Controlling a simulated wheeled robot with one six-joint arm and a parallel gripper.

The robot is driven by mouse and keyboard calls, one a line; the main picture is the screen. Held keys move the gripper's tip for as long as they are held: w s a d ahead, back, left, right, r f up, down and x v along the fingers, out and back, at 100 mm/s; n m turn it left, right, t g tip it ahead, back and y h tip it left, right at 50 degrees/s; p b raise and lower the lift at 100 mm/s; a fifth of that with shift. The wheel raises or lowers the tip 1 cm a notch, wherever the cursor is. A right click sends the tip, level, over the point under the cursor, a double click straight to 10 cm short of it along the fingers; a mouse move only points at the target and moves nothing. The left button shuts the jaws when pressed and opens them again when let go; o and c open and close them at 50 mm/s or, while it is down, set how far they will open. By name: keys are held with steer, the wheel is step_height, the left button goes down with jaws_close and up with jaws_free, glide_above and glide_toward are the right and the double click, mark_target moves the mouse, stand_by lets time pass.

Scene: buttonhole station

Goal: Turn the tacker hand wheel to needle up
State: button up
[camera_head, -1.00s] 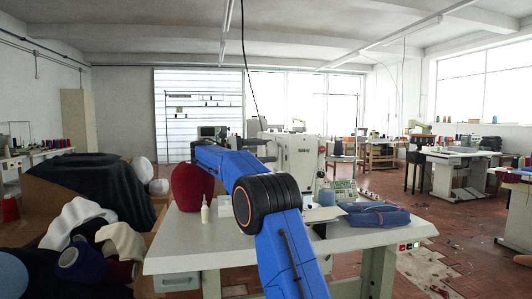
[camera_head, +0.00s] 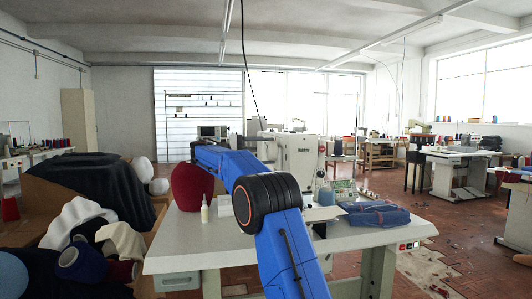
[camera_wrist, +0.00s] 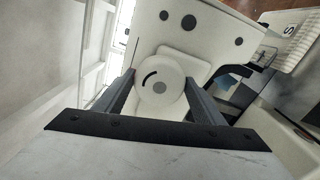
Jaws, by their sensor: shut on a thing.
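The tacker (camera_head: 300,152) is a white sewing machine standing on the white table in the head view. In the wrist view its hand wheel (camera_wrist: 160,84) is a pale round disc with a dark curved mark at its upper left and a grey centre. My gripper (camera_wrist: 160,92) has one finger on each side of the wheel and is shut on it. In the head view my blue arm hides the gripper and the wheel. The needle cannot be made out in either view.
Boxes with dark cloth and cones stand at the left. The table's front right is clear.

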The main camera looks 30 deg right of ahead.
steer(key=shift+f, duration=0.1)
stand_by(0.3)
steer(key=o, duration=1.1)
steer(key=shift+a, duration=0.1)
steer(key=shift+c, duration=0.2)
